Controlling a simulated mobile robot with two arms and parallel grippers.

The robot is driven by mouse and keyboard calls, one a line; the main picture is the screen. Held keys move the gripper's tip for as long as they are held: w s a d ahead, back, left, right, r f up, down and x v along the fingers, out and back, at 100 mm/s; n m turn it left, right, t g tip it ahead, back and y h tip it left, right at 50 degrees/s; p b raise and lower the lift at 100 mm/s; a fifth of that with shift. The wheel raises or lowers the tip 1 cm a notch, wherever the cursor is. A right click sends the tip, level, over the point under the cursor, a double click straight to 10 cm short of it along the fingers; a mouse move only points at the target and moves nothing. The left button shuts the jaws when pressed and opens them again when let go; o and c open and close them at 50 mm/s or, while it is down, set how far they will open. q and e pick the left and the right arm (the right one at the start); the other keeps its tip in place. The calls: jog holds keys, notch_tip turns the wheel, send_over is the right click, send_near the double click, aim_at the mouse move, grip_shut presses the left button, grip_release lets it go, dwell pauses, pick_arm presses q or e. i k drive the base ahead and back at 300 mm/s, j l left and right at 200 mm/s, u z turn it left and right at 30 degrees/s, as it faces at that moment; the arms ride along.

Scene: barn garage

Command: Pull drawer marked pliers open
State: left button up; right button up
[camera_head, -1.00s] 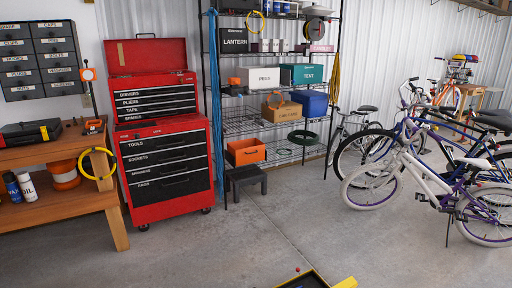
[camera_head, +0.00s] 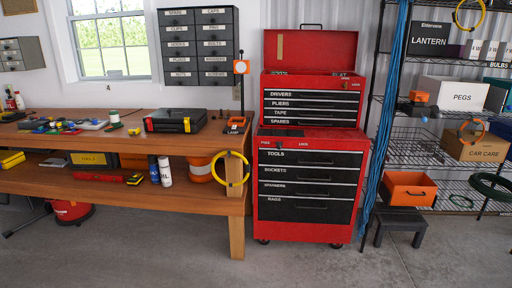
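The red tool chest (camera_head: 262,191) stands against the wall, right of the workbench, with its top lid (camera_head: 310,50) raised. The drawer marked pliers (camera_head: 312,105) is a black drawer in the upper box, under the one marked drivers (camera_head: 312,95) and above the one marked tape (camera_head: 312,114). It looks shut, as do the other drawers of the chest. Neither of my grippers shows in the head view.
A wooden workbench (camera_head: 120,144) with tools on it stands left of the chest. Wire shelving (camera_head: 418,166) and a small black stool (camera_head: 399,222) stand to its right. Grey concrete floor (camera_head: 330,268) in front of the chest is clear.

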aim_at(339, 104)
jog(key=i+j, duration=0.1)
jog(key=i, duration=0.4)
jog(key=i+z, duration=0.15)
jog(key=i, duration=0.3)
jog(key=i+j, duration=0.2)
jog(key=i, duration=0.3)
jog(key=l+z, duration=0.05)
